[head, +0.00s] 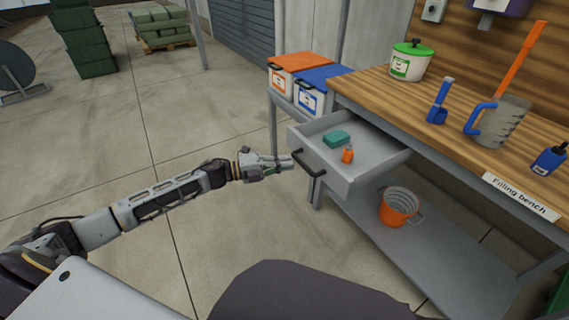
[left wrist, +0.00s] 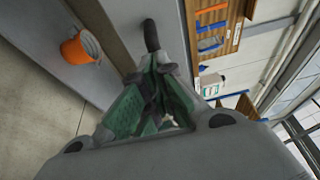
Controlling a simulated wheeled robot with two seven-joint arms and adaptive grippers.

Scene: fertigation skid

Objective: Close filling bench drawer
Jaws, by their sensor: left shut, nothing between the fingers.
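The filling bench drawer (head: 335,178) is grey and stands pulled out from the bench in the head view. A green block (head: 337,139) and a small orange bottle (head: 347,154) lie in it. Its black handle (head: 308,164) is on the front; a dark handle end (left wrist: 151,36) shows in the left wrist view. My left gripper (head: 288,162) is shut and empty, with its tips at the drawer front by the handle. I cannot tell whether they touch. It also shows in the left wrist view (left wrist: 155,80). My right gripper is out of view.
The wooden filling bench top (head: 450,108) holds a green-lidded pot (head: 411,62), a blue scoop (head: 438,102) and a jug (head: 497,120). An orange bucket (head: 399,206) stands on the lower shelf. Two lidded boxes (head: 312,98) stand beside the bench. The floor left of the drawer is clear.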

